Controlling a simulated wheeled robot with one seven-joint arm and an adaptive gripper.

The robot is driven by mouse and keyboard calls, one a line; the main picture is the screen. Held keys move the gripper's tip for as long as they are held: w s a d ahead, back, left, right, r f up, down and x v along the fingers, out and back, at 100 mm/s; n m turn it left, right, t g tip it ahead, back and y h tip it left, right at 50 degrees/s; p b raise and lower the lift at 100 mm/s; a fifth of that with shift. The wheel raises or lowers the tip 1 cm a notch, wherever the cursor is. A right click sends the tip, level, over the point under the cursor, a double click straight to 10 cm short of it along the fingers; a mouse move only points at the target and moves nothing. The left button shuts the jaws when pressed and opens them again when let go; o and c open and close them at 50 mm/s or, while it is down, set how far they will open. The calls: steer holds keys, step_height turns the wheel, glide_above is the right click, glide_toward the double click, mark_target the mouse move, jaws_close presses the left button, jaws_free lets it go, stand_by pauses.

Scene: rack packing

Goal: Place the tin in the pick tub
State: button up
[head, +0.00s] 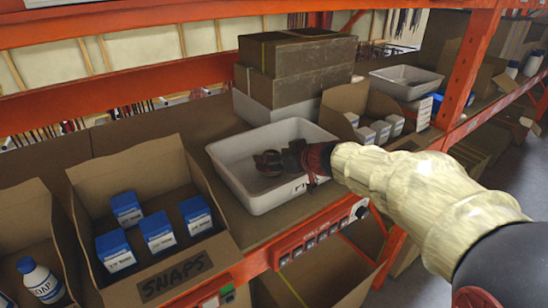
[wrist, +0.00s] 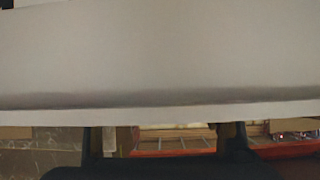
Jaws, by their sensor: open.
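The pick tub (head: 225,162) is a light grey open tray on the shelf, in the middle of the head view. My gripper (head: 268,163) reaches over its right rim, with its dark fingers low over or inside the tub. In the wrist view, a pale surface, likely the tub, fills the upper part. My gripper (wrist: 163,138) shows there as two dark fingers set apart, with nothing visible between them. I cannot make out a tin for certain in either view; my gripper and arm hide part of the tub.
A cardboard bin marked SNAPS (head: 176,280) holds several blue-and-white boxes, left of the tub. A soap bottle (head: 40,280) stands farther left. Dark cartons (head: 300,55) are stacked behind the tub. A carton of pale packs (head: 365,103) and another grey tub (head: 405,80) are right.

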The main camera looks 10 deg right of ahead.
steer(key=shift+r, duration=0.1)
steer(key=shift+s+d+r, duration=0.1)
steer(key=shift+s+r, duration=0.1)
steer(key=v, duration=1.1)
steer(key=shift+s+b, duration=0.3)
steer(key=shift+b, duration=0.1)
